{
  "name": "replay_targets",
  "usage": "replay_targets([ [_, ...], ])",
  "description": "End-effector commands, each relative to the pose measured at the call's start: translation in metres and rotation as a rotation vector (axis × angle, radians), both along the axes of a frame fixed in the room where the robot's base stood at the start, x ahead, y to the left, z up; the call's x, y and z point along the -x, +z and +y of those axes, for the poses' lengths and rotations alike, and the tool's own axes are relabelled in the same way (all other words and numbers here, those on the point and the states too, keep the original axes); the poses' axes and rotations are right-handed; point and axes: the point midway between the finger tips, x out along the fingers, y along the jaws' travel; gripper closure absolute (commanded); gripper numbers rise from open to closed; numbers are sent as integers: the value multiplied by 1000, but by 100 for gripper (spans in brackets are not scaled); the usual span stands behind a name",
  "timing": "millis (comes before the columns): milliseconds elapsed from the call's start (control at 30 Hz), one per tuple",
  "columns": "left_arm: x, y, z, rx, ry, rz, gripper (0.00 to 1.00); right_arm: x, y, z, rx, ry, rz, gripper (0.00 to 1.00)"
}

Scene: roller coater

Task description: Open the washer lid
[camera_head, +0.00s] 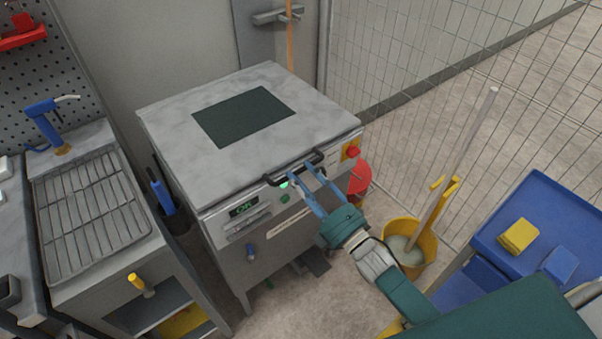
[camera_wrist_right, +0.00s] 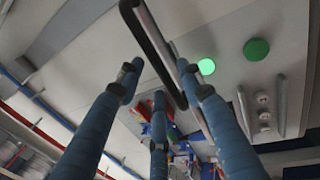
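The washer (camera_head: 270,245) is a grey box-shaped machine with a flat, shut lid (camera_head: 170,130) that has a dark window in it. A dark bar handle (camera_head: 278,178) runs along the lid's front edge. My right gripper (camera_head: 307,173) reaches the handle from the front right. Its blue fingers are apart. In the right wrist view the handle (camera_wrist_right: 150,40) lies between the spread fingertips (camera_wrist_right: 160,80); I cannot tell whether they touch it. My left gripper is not in view.
A red button (camera_head: 352,152) is on the washer's front right corner. A yellow mop bucket (camera_head: 408,250) and a blue cart (camera_head: 545,215) stand at the right. A sink counter with a rack (camera_head: 88,210) is at the left. A wire fence (camera_head: 450,90) is behind.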

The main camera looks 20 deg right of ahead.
Motion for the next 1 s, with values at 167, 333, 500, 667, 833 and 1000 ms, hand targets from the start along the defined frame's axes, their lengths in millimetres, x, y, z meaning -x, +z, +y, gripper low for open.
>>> replay_targets([
  [167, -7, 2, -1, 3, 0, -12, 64, -8, 2, 3, 0, 0, 1, 63],
  [333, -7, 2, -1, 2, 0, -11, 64, -8, 1, 3, 0, 0, 1, 63],
  [500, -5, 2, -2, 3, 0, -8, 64, -8, 1, 3, 0, 0, 0, 85],
  [667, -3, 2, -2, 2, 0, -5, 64, -8, 1, 3, 0, 0, 1, 100],
  [833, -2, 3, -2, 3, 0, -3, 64, -8, 3, 3, 0, 0, 1, 100],
  [1000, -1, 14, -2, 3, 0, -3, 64, -13, 22, 3, 0, 1, -3, 100],
])
